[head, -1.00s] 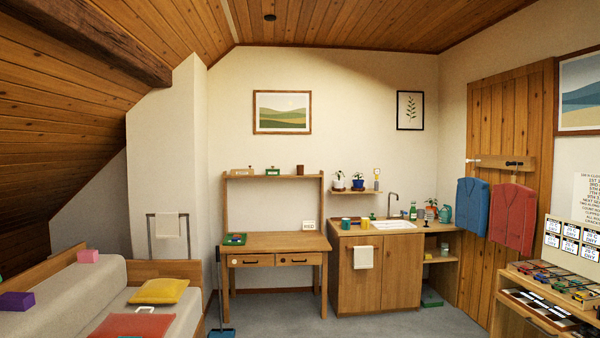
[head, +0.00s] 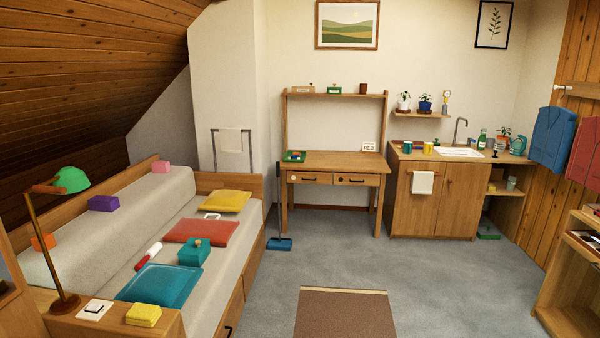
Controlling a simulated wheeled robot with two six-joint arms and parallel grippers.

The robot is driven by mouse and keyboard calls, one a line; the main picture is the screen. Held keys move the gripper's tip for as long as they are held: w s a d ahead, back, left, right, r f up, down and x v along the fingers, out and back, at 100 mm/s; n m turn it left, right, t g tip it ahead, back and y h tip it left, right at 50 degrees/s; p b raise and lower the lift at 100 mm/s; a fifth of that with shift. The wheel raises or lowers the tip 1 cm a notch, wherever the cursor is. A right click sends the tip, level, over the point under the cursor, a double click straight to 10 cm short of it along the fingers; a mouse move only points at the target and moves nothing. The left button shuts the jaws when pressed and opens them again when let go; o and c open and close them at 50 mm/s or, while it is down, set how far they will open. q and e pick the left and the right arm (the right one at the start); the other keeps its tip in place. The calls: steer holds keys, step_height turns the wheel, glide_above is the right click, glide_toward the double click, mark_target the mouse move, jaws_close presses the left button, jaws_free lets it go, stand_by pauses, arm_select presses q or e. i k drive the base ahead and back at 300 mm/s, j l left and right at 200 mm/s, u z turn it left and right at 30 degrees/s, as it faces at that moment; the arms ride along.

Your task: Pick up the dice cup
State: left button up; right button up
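A small dark brown cup (head: 363,88) stands upright at the right end of the shelf above the desk (head: 335,161). It is the thing that looks most like a dice cup, but it is too small to tell for sure. It stands apart from the green box (head: 334,90) and the wooden box (head: 304,90) on the same shelf. Neither of my grippers is in view.
A daybed (head: 225,275) with cushions and small boxes fills the left. A brown rug (head: 345,315) lies on the grey floor (head: 262,305). A blue dustpan (head: 279,244) sits near the desk's left leg. A sink cabinet (head: 432,200) stands right of the desk. The floor before the desk is clear.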

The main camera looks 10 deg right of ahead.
mark_target(362, 85)
steer(key=i+l+z, duration=0.3)
steer(key=i, duration=0.45)
steer(key=i+z, duration=0.35)
steer(key=i, duration=3.8)
